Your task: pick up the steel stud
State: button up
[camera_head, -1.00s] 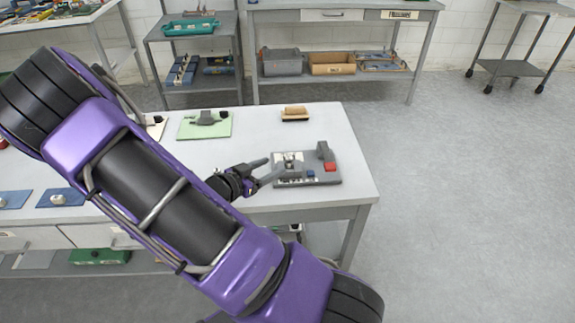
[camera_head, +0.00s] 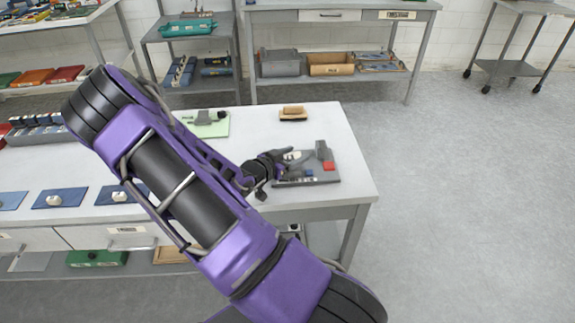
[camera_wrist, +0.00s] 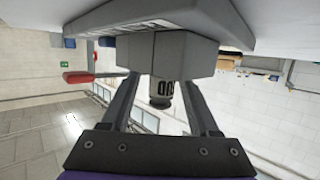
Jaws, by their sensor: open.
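A grey fixture (camera_head: 318,181) with an upright grey block, a red part and a small blue part sits at the right end of the white table. In the wrist view its grey block (camera_wrist: 187,55) fills the upper middle. A short dark-and-light cylinder (camera_wrist: 162,92) sticks out from that block; it may be the steel stud, but I cannot be sure. My gripper (camera_wrist: 160,84) is open, with one finger on each side of the cylinder and no clear contact. In the head view my gripper (camera_head: 292,160) reaches over the fixture's left part and hides some of it.
A brown-topped block (camera_head: 293,113) stands behind the fixture and a green mat (camera_head: 212,128) lies farther left. Blue mats (camera_head: 60,198) lie along the table's front left. A grey tray (camera_head: 40,136) stands behind them. The floor right of the table (camera_head: 365,194) is clear.

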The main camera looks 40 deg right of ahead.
grip_shut()
dwell(0.4)
